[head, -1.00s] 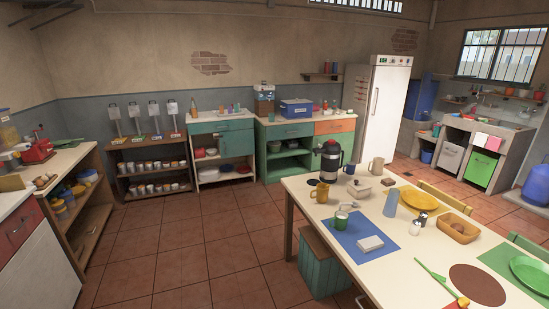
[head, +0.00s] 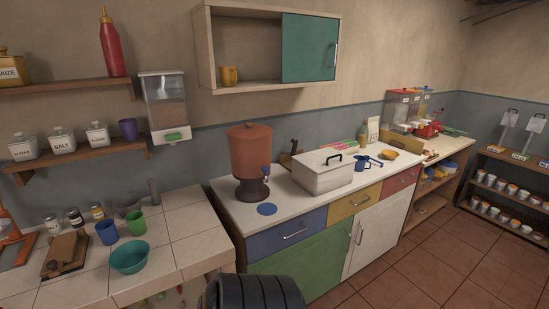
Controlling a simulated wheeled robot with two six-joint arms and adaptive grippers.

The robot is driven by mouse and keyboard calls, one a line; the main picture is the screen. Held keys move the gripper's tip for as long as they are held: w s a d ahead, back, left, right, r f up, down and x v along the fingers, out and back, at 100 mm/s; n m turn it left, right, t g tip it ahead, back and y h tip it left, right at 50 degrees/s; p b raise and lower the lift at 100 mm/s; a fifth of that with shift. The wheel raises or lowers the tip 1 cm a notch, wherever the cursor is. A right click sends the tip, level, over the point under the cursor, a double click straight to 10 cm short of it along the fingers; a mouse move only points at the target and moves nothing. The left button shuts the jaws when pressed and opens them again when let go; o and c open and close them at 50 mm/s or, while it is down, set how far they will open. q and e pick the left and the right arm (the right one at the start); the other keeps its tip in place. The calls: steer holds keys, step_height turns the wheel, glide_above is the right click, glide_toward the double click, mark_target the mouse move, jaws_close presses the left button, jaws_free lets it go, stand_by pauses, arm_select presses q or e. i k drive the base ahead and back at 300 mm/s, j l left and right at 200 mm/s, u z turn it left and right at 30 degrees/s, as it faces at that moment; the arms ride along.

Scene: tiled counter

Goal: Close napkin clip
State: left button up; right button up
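I cannot make out a napkin clip for certain in the head view. A brown wooden piece on a dark base (head: 65,254) lies at the left of the tiled counter (head: 190,240); I cannot tell what it is. Neither of my grippers is in view.
The tiled counter also holds a blue cup (head: 107,233), green cup (head: 136,224) and teal bowl (head: 130,257). A clay dispenser (head: 250,155) and white lidded box (head: 322,172) stand on the cabinet to the right. A dark ribbed round object (head: 255,292) is in front. Floor is free at right.

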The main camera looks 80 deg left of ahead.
mark_target(294, 142)
steer(key=k+j+u, duration=0.15)
steer(key=u, duration=0.2)
steer(key=k+j+u, duration=0.1)
steer(key=j+u, duration=0.35)
steer(key=u, duration=1.35)
steer(key=i+l+u, duration=0.1)
steer(key=l, duration=0.4)
steer(key=i+l+u, duration=0.1)
steer(key=i+l, duration=0.2)
steer(key=l, duration=0.25)
steer(key=i+l+u, duration=0.1)
steer(key=l, duration=0.45)
steer(key=i+l+u, duration=0.1)
steer(key=i+l, duration=0.15)
steer(key=l, duration=0.3)
steer(key=i+l+u, duration=0.1)
steer(key=l, duration=0.5)
steer(key=i+l+u, duration=0.1)
steer(key=l, duration=0.5)
steer(key=i+l+u, duration=0.1)
steer(key=l, duration=0.45)
steer(key=i+l+u, duration=0.1)
steer(key=l, duration=0.55)
steer(key=i+j, duration=0.05)
